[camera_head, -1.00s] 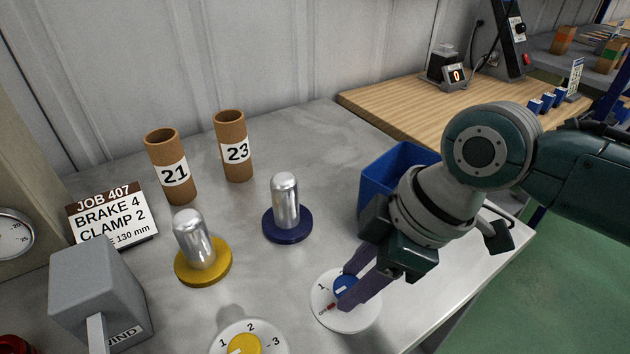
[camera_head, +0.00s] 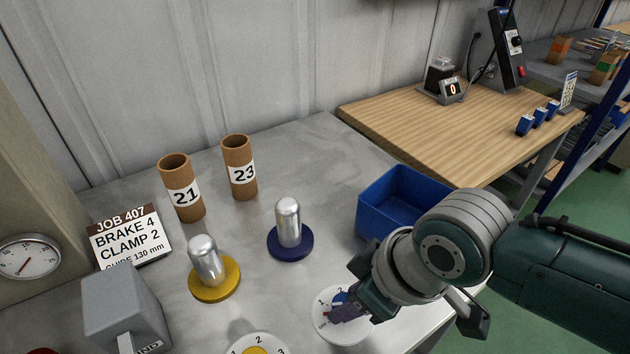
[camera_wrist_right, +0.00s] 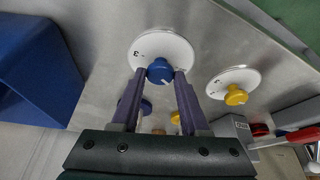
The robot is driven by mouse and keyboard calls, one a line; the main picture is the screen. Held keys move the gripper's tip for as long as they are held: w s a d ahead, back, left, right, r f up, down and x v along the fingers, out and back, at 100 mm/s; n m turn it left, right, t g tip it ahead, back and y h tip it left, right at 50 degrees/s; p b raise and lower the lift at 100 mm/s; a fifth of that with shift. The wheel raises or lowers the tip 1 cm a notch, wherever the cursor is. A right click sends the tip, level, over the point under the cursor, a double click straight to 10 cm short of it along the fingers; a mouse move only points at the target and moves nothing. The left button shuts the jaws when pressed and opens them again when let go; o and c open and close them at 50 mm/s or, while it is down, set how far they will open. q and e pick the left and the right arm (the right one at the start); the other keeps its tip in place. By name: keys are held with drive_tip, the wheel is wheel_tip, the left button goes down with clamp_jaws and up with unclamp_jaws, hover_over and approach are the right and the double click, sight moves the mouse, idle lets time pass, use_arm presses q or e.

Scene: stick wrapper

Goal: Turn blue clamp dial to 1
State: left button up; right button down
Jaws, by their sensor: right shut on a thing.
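The blue clamp dial (camera_head: 340,297) sits on a round white plate (camera_head: 328,327) near the front edge of the grey bench. Numbers 1 and 2 show on the plate; my fingers hide much of the dial. My right gripper (camera_head: 344,309) is shut on the dial, with its purple fingers on either side. In the right wrist view the blue dial (camera_wrist_right: 158,71) lies between the two fingertips, with a pale pointer line on it. A 3 shows on the plate there. My left gripper is not in view.
A yellow dial (camera_head: 255,350) is to the left. Metal posts stand on a blue base (camera_head: 290,245) and a yellow base (camera_head: 214,281). A blue bin (camera_head: 372,220) is close behind my right arm. The job card (camera_head: 129,239) reads BRAKE 4, CLAMP 2.

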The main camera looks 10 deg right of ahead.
drive_tip(key=m+p, duration=0.1)
drive_tip(key=m+h+p, duration=0.1)
drive_tip(key=m, duration=0.1)
drive_tip(key=shift+s+a+r+m+t, duration=0.1)
drive_tip(key=shift+a+r+m+t, duration=0.1)
drive_tip(key=shift+m+t, duration=0.15)
drive_tip(key=shift+f+m+t+h+p, duration=0.2)
drive_tip(key=shift+m+h+p, duration=0.4)
drive_tip(key=shift+m, duration=0.75)
drive_tip(key=shift+c, duration=2.1)
unclamp_jaws()
drive_tip(key=shift+r, duration=0.1)
